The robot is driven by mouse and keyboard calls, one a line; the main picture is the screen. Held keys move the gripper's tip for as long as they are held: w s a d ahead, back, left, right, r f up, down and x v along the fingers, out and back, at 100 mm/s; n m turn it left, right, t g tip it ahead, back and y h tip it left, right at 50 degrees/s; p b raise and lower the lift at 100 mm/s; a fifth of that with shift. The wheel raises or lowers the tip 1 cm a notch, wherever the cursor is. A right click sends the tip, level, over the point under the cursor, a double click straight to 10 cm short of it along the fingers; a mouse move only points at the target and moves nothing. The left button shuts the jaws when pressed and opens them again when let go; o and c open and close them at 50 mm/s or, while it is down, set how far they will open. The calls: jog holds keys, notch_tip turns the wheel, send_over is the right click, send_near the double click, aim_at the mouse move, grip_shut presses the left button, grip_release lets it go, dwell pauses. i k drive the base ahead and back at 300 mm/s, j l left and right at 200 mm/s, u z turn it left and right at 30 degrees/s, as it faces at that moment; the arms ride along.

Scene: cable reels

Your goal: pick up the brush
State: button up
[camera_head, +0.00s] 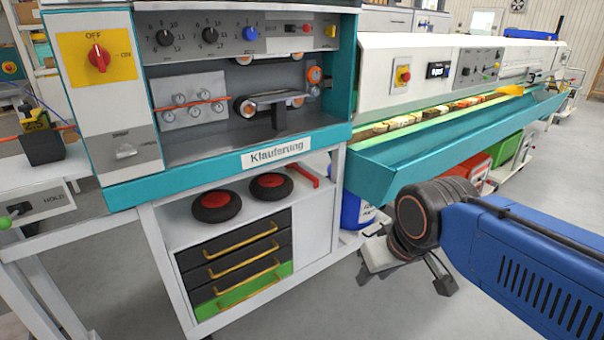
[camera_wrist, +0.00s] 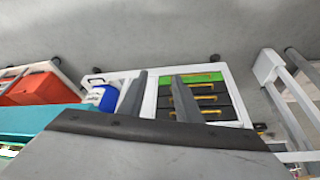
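I cannot make out a brush for certain in either view. Several small brown, yellow and reddish pieces (camera_head: 440,111) lie in a row along the long teal machine, too small to identify. A yellow object (camera_head: 510,90) lies at the far end of that row; its kind is unclear. My gripper (camera_head: 403,279) hangs in front of the teal trough, over the grey floor. In the wrist view my gripper (camera_wrist: 158,88) shows two grey fingers apart, with nothing held between them.
The "Klauferung" machine (camera_head: 110,190) stands at left, with two black-red reels (camera_head: 243,195) on its shelf above drawers (camera_head: 235,265). The teal trough (camera_head: 440,150) runs to the back right. A blue container (camera_head: 356,208) stands under it.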

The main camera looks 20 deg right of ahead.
aim_at(293, 166)
jog(key=i+l+z, duration=0.35)
jog(key=i+z, duration=0.15)
jog(key=z, duration=0.2)
jog(key=i+l+z, duration=0.15)
jog(key=i+z, duration=0.2)
jog(key=k, duration=0.05)
